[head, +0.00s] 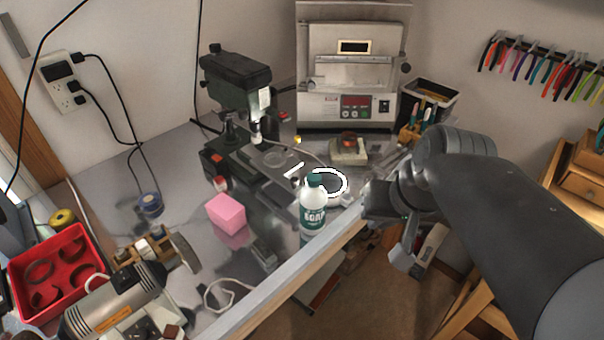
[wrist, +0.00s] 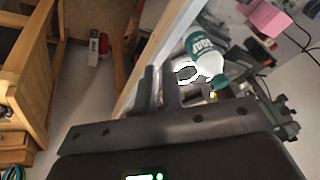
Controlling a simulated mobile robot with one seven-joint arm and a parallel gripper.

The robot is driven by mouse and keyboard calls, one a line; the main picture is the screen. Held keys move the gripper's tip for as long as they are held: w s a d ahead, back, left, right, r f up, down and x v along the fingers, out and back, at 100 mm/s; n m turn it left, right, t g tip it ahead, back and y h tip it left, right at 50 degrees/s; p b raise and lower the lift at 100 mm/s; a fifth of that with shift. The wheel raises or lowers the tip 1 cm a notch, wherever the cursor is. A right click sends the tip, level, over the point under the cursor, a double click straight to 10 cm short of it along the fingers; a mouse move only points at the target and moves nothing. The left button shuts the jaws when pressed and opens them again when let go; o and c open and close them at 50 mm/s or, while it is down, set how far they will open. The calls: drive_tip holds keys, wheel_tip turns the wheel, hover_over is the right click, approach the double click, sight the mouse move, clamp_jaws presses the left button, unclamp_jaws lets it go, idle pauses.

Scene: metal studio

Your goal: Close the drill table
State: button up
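The drill press (head: 238,85), dark green and black, stands on the grey workbench (head: 185,205) against the back wall in the head view. A flat dark metal plate (head: 268,165) lies at its base. A ring with a bright white outline (head: 327,182) lies near the bench's front edge, behind the soap bottle, and shows in the wrist view (wrist: 187,72). My gripper (head: 390,228) is at the bench's front edge, right of the bottle. In the wrist view its two dark fingers (wrist: 160,88) stand close together with a narrow gap. Nothing is seen between them.
A white soap bottle (head: 314,208) with a green cap stands near the ring. A pink block (head: 226,212), red tray (head: 52,270) and bench grinder (head: 112,300) are to the left. A small furnace (head: 350,75) stands behind. Wooden furniture (wrist: 32,75) is beside open floor.

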drive_tip(key=w+y, duration=0.1)
drive_tip(key=w, duration=0.1)
drive_tip(key=w+a+m+g+y, duration=0.1)
drive_tip(key=w, duration=0.2)
drive_tip(key=w+f+y, duration=0.1)
drive_tip(key=w, duration=0.2)
drive_tip(key=shift+w+a+m+g+y, duration=0.15)
drive_tip(key=shift+a+m+g+y, duration=0.15)
drive_tip(key=shift+y, duration=0.1)
clamp_jaws()
drive_tip(key=m+y, duration=0.1)
drive_tip(key=y, duration=0.2)
approach(296, 185)
wheel_tip(296, 185, down, 4)
drive_tip(key=w+a, duration=0.1)
drive_tip(key=a, duration=0.1)
drive_tip(key=shift+w+a+f, duration=0.3)
drive_tip(key=shift+w+a, duration=0.05)
drive_tip(key=shift+a, duration=0.3)
drive_tip(key=w+a, duration=0.5)
drive_tip(key=w, duration=0.1)
drive_tip(key=shift+a, duration=0.4)
